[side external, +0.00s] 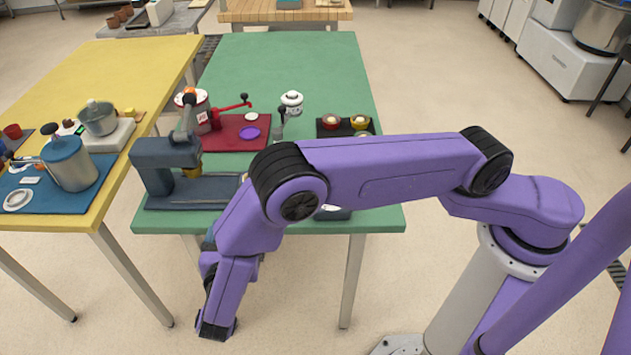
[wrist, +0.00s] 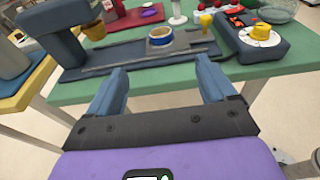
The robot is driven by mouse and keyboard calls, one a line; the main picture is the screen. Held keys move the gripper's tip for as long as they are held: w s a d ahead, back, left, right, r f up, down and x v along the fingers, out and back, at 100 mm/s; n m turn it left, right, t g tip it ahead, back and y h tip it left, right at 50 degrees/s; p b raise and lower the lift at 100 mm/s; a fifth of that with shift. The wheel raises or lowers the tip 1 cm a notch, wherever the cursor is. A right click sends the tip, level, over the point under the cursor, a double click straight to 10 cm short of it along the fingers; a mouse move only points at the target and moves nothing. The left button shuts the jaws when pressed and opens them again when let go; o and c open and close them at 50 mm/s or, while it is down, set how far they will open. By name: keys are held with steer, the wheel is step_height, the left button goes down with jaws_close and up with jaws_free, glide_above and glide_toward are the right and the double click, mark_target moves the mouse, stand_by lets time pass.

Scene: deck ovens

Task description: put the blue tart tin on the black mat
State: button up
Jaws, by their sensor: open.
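A round blue tin with a pale inside (wrist: 160,36), which looks like the blue tart tin, sits on a dark slate surface beside the press in the wrist view. My arm hides that spot in the side view. A black mat (side external: 345,132) lies at the right of the green table, with a red and a yellow round item on it. My gripper (wrist: 162,82) is open and empty, its two blue-grey fingers spread wide. It is at the table's near edge, short of the tin and apart from it.
A blue-grey press (side external: 165,160) stands left of the tin. A red mat (side external: 228,143) with a red-handled machine lies behind. A blue-grey device with a yellow knob (wrist: 262,31) stands to the right. The far green table (side external: 290,55) is clear.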

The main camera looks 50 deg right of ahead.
steer(key=s+d+r+m+g+y, duration=0.3)
steer(key=s+d+r+m+g, duration=0.35)
steer(key=d+r, duration=0.55)
steer(key=s+d+r+m+g+y, duration=0.2)
steer(key=s+d+m+y, duration=0.2)
steer(key=s, duration=0.5)
steer(key=s+d+r+m+g+y, duration=0.2)
steer(key=s+d+m+y, duration=0.1)
steer(key=s+d, duration=0.5)
steer(key=shift+s+d+m+y, duration=0.35)
steer(key=shift+d+y, duration=0.25)
steer(key=shift+d, duration=0.15)
steer(key=shift+o, duration=0.4)
steer(key=shift+s+d+r+g, duration=0.1)
steer(key=shift+s+g, duration=0.15)
steer(key=shift+s, duration=0.05)
